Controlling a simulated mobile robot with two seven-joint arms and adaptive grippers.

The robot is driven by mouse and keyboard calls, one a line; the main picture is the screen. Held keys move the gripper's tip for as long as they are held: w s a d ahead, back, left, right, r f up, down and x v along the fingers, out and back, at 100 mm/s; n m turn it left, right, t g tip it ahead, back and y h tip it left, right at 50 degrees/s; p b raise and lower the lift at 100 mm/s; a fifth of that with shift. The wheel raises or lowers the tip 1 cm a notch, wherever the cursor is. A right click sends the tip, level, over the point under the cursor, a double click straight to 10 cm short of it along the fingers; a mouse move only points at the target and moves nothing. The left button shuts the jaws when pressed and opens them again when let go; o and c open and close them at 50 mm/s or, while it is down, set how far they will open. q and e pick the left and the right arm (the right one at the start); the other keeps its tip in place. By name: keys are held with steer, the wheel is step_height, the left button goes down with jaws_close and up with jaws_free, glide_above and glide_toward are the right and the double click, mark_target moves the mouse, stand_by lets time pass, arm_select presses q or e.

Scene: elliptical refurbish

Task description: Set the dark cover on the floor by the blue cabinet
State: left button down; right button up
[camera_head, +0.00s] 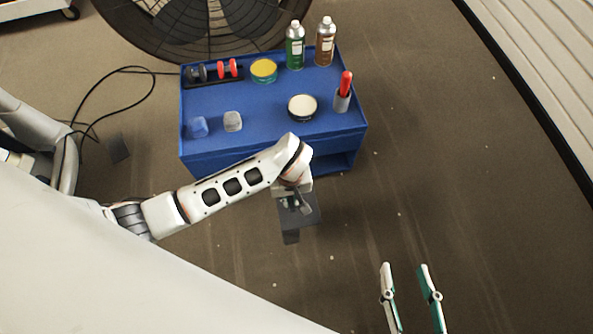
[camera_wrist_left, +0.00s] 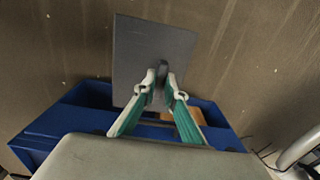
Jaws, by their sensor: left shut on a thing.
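The dark cover (camera_head: 311,214) is a flat, dark grey square plate hanging just in front of the blue cabinet (camera_head: 215,163). My left gripper (camera_head: 297,203) is shut on it, largely hidden by its own wrist in the head view. In the left wrist view the fingertips (camera_wrist_left: 161,82) pinch a small part at the lower middle of the cover (camera_wrist_left: 135,50), with bare floor behind it. I cannot tell how far the cover is above the floor. The blue cabinet also shows in the left wrist view (camera_wrist_left: 45,138). My right gripper (camera_head: 405,266) is open and empty at the bottom right.
On the cabinet top stand a green spray can (camera_head: 295,48), a brown can (camera_head: 325,45), tins, a cup with a red-handled tool (camera_head: 343,92) and small blocks. A large fan (camera_head: 130,25) stands behind. Cables and a dark flat piece (camera_head: 118,149) lie left. Floor at right is clear.

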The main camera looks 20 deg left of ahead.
arm_select(q)
steer(key=f, duration=0.2)
steer(key=f+b, duration=0.1)
steer(key=f, duration=0.1)
steer(key=f+b, duration=0.1)
steer(key=f, duration=0.1)
steer(key=shift+s+f, duration=0.2)
steer(key=shift+s, duration=0.15)
steer(key=f, duration=0.1)
steer(key=f+b, duration=0.1)
steer(key=f, duration=0.1)
steer(key=f+b, duration=0.1)
steer(key=f, duration=0.1)
steer(key=shift+w+f, duration=0.1)
steer(key=shift+w, duration=0.25)
steer(key=c, duration=2.4)
jaws_free()
steer(key=shift+f, duration=0.1)
steer(key=o, duration=0.3)
arm_select(e)
steer(key=a+m, duration=0.1)
steer(key=a, duration=0.1)
steer(key=s+a+m, duration=0.1)
steer(key=m, duration=0.1)
steer(key=a+f+m+y, duration=0.1)
steer(key=a, duration=0.1)
steer(key=shift+s+a+m+t, duration=0.3)
steer(key=shift+s+m, duration=0.1)
